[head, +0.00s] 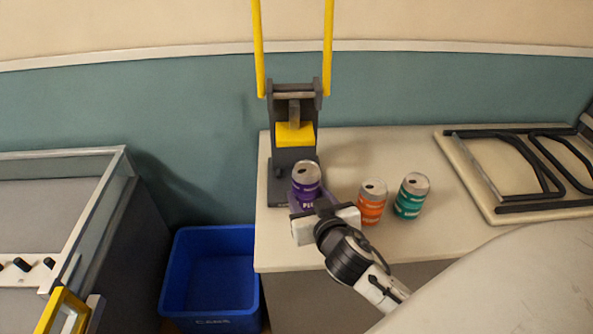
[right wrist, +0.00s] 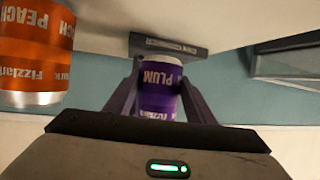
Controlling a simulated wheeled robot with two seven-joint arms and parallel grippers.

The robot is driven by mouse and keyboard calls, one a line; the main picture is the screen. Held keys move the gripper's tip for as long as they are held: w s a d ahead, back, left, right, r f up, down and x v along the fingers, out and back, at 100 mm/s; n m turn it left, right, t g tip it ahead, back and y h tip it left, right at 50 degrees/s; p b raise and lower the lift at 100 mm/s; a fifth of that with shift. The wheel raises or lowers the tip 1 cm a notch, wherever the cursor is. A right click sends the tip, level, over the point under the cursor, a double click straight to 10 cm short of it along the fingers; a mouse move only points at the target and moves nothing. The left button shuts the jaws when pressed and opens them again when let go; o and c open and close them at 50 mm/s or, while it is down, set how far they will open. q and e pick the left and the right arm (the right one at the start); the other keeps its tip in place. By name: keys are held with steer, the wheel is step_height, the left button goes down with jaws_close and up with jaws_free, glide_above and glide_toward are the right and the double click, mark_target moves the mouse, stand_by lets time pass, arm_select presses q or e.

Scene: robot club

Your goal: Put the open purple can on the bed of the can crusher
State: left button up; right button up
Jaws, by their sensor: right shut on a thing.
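The purple can (head: 306,183) is upright with a dark opening in its silver top. My right gripper (head: 307,200) is shut on it, with one finger on each side in the right wrist view (right wrist: 159,90). The can crusher (head: 296,135) stands at the table's left end, with a yellow press block and two raised yellow handles. The can is in front of the crusher and overlaps its dark base (head: 277,185) in the head view. The bed behind it is partly hidden, and I cannot tell whether the can touches it. My left gripper is not in view.
An orange can (head: 371,203) stands close to the right of my gripper, with a teal can (head: 411,196) beyond it. Folded black-legged furniture (head: 510,180) lies at the table's right. A blue bin (head: 212,270) stands on the floor left of the table (head: 350,148).

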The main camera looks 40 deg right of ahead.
steer(key=w, duration=0.2)
steer(key=w+d, duration=0.1)
steer(key=w, duration=0.1)
steer(key=w+d, duration=0.1)
steer(key=w, duration=0.1)
steer(key=shift+d, duration=0.15)
steer(key=w, duration=0.1)
steer(key=w+d, duration=0.1)
steer(key=w, duration=0.1)
steer(key=shift+r+p, duration=0.15)
steer(key=shift+p, duration=0.15)
steer(key=shift+w+d+f, duration=0.1)
steer(key=shift+w+f, duration=0.1)
steer(key=shift+f, duration=0.65)
steer(key=shift+f, duration=0.1)
steer(key=shift+f, duration=0.2)
steer(key=o, duration=1)
steer(key=shift+r, duration=0.1)
